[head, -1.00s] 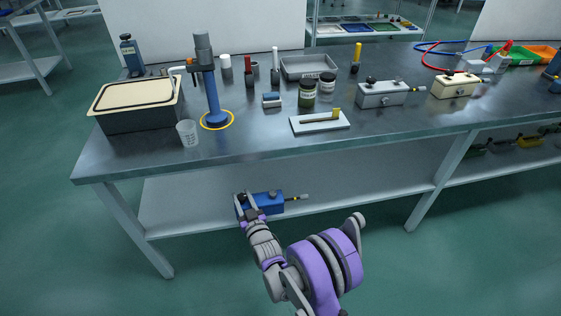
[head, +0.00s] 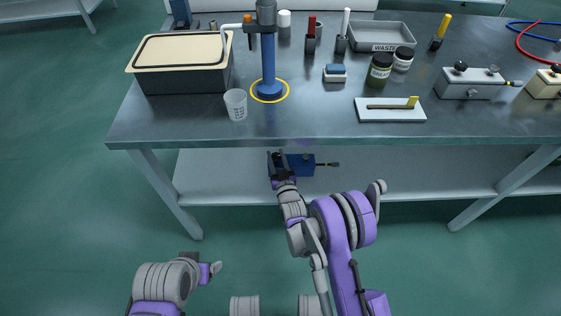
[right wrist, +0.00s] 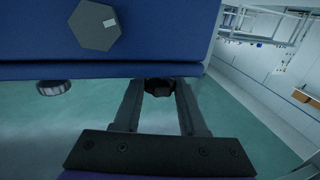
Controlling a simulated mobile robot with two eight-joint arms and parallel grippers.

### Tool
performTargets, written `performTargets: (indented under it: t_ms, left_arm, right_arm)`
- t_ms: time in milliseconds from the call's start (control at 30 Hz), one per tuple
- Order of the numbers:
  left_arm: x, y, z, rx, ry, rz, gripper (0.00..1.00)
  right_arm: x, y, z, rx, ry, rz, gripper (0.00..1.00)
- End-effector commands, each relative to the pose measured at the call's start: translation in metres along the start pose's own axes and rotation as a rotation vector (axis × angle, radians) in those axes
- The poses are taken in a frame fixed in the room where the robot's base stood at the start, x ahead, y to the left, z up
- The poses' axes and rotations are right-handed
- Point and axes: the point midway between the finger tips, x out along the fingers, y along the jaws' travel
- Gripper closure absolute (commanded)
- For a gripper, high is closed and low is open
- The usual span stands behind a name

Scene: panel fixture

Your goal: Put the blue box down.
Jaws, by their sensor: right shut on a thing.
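The blue box (head: 301,166) shows in the head view just below the bench's front edge, over the lower shelf (head: 400,175). I cannot tell whether it touches the shelf. A valve-like stub sticks out on its right side. My right gripper (head: 279,160) is at its left end. In the right wrist view the box's blue face (right wrist: 150,35) with a hexagonal knob fills the top. The right gripper's two fingers (right wrist: 158,95) are shut on a dark knob at the box's edge.
The bench top (head: 310,125) is right above the box. A leg (head: 165,190) stands to the left and another (head: 505,188) to the right. The lower shelf is bare right of the box. A beaker (head: 236,104) and a blue stand (head: 268,60) are on the bench.

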Motion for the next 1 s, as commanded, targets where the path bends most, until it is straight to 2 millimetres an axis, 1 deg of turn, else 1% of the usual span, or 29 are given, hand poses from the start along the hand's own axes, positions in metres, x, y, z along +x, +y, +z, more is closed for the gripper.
performTargets:
  t_ms: [67, 200, 300, 533, 667, 700, 833, 1000]
  left_arm:
    - [0.002, 0.0, 0.0, 0.0, 0.0, 0.0, 0.28]
    - [0.007, 0.0, 0.001, 0.0, -0.001, 0.0, 0.28]
    - [0.009, 0.0, 0.002, 0.0, -0.001, 0.0, 0.28]
    - [0.009, 0.0, 0.002, 0.0, -0.001, 0.0, 0.28]
    - [0.012, 0.0, 0.002, 0.0, -0.001, 0.0, 0.28]
    - [0.011, 0.0, 0.002, 0.0, -0.001, 0.0, 0.28]
    - [0.011, 0.0, 0.002, 0.0, -0.001, 0.0, 0.28]
    - [0.011, 0.0, 0.002, 0.0, -0.001, 0.0, 0.28]
  right_arm:
    - [0.0, 0.0, 0.006, -0.001, 0.001, 0.0, 1.0]
    - [0.0, 0.0, 0.026, -0.001, 0.001, 0.0, 1.0]
    - [0.0, 0.0, 0.036, -0.001, 0.002, 0.0, 1.0]
    - [0.0, 0.0, 0.037, -0.001, 0.002, 0.0, 1.0]
    - [0.0, 0.0, 0.041, -0.001, 0.002, 0.0, 1.0]
    - [0.0, 0.0, 0.04, 0.0, 0.0, 0.0, 0.52]
    - [0.0, 0.0, 0.04, 0.0, 0.0, 0.0, 0.29]
    - [0.0, 0.0, 0.04, 0.0, 0.0, 0.0, 0.29]
